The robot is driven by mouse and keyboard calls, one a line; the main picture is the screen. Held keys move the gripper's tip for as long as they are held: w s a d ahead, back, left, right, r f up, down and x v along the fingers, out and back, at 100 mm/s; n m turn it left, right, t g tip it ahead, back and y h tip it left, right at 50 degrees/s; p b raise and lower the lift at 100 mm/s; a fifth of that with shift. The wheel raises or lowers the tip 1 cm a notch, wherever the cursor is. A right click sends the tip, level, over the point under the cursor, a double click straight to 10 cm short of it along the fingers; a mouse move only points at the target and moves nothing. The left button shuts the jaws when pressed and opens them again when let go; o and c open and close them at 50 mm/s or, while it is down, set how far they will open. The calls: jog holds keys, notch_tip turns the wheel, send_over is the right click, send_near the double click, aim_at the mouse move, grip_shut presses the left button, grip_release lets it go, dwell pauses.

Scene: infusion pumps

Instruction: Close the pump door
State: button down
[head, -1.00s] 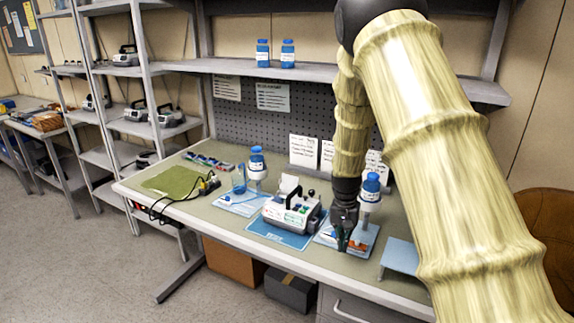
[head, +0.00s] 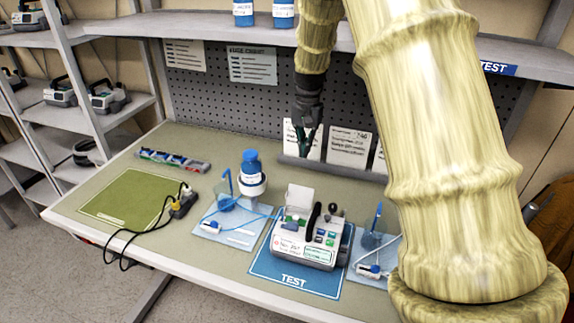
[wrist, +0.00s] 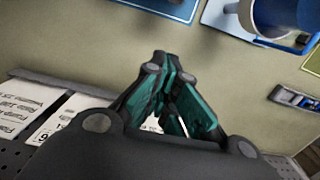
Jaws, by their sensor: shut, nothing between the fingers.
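The infusion pump (head: 308,240) is a white and grey box with a dark handle and coloured buttons. It stands on the blue TEST mat (head: 290,277). A pale flap (head: 300,197), which looks like its door, stands up at the pump's back left. My gripper (head: 304,150) is shut and empty, pointing down behind the pump, near the pegboard and leaning cards. It is apart from the pump. The wrist view shows its teal-padded fingers (wrist: 172,85) over bare bench; the pump is not clearly visible there.
A blue-capped bottle (head: 251,170) on a stand is left of the pump, with a blue tube running to the pump. Cards (head: 348,147) lean at the back. My arm hides the bench's right side.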

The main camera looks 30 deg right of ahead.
aim_at(301, 196)
notch_tip(301, 196, down, 9)
jog(key=p, duration=0.3)
jog(key=s+a+p, duration=0.1)
jog(key=s+a+r+p, duration=0.1)
jog(key=s+a, duration=0.1)
jog(key=shift+s+a, duration=0.1)
jog(key=shift+s, duration=0.15)
jog(key=shift+w+a, duration=0.1)
dwell(0.3)
jog(key=shift+r, duration=0.1)
jog(key=shift+a+r+t+h, duration=0.15)
jog(key=shift+r+t+h, duration=0.05)
jog(key=shift+t+h, duration=0.1)
